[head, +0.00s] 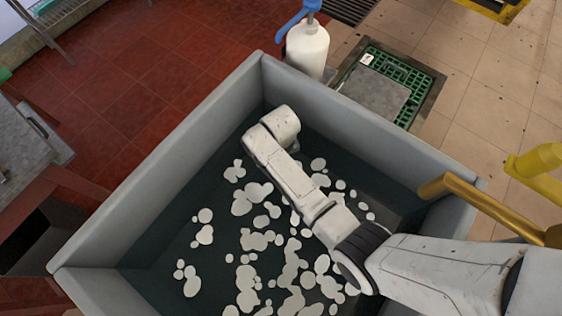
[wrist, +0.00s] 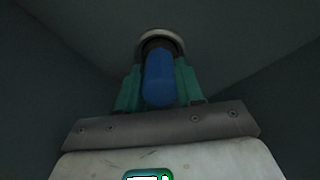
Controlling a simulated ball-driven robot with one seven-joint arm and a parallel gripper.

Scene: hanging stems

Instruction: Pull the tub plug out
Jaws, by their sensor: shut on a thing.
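The grey tub (head: 170,170) fills the middle of the head view, with dark water and pale foam patches inside. My arm reaches over its right wall and down into it. My gripper is hidden behind my arm in the head view. In the wrist view my gripper (wrist: 158,88) has its two green fingers shut on the blue plug (wrist: 159,80), one on each side. The far end of the plug meets a pale ring with a dark inside (wrist: 150,36) at the tub's bottom. I cannot tell whether the plug is still seated in the ring.
A white bottle with a blue top (head: 307,48) stands just outside the tub's far corner. A yellow-brown rail (head: 480,200) crosses the right wall close to my arm. A green grate (head: 385,85) lies on the floor beyond. Tub walls (wrist: 40,80) rise around my gripper.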

